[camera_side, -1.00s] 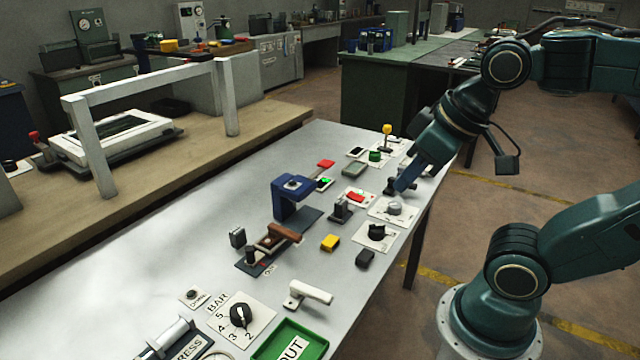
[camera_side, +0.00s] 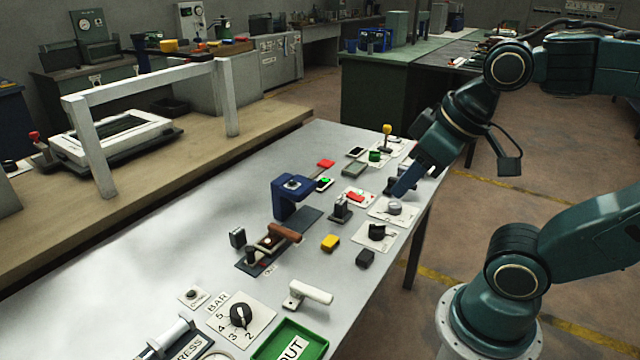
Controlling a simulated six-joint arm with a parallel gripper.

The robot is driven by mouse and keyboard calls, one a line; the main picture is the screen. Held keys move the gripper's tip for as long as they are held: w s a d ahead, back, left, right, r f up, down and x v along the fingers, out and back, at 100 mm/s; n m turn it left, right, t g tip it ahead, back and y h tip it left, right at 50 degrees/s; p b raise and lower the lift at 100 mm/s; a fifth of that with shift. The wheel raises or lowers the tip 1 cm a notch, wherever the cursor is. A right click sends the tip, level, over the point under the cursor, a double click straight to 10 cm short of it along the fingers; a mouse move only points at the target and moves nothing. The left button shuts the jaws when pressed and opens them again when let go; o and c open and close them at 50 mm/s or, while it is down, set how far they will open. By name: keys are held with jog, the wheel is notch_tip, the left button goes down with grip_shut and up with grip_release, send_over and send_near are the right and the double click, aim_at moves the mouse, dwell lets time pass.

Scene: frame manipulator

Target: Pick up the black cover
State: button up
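A small black block (camera_side: 366,257) lies near the table's right edge, beside a yellow block (camera_side: 330,242); it looks like the black cover, but I cannot be sure. Another dark block (camera_side: 237,238) stands upright left of the blue press. My gripper (camera_side: 402,190) points down over the far right part of the table, above and behind the grey knob (camera_side: 394,208). It is well apart from both dark blocks. Its fingers are too small and dark to tell whether they are open or shut, or hold anything.
Switch panels, a black knob (camera_side: 377,232), a white lever (camera_side: 309,293) and a green OUT tray (camera_side: 292,343) line the right side. The table's left part (camera_side: 130,270) is bare.

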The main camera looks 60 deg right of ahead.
jog(key=o, duration=0.5)
jog(key=m+g+y, duration=0.1)
jog(key=m+g, duration=0.3)
jog(key=m, duration=0.6)
send_over(365, 258)
jog(key=a, duration=0.3)
notch_tip(365, 258, down, 7)
jog(key=d+f+m+y, duration=0.1)
jog(key=d+f+m, duration=0.1)
jog(key=d+f, duration=0.1)
jog(key=d+f+m+g+y, duration=0.1)
jog(key=d+f+m, duration=0.2)
jog(key=f, duration=0.1)
jog(key=d+f+m+y, duration=0.1)
jog(key=d+f+m, duration=0.2)
jog(key=d+f, duration=0.1)
jog(key=shift+w+d+f+g+y, duration=0.1)
jog(key=shift+w+g+y, duration=0.2)
jog(key=shift+x, duration=4.35)
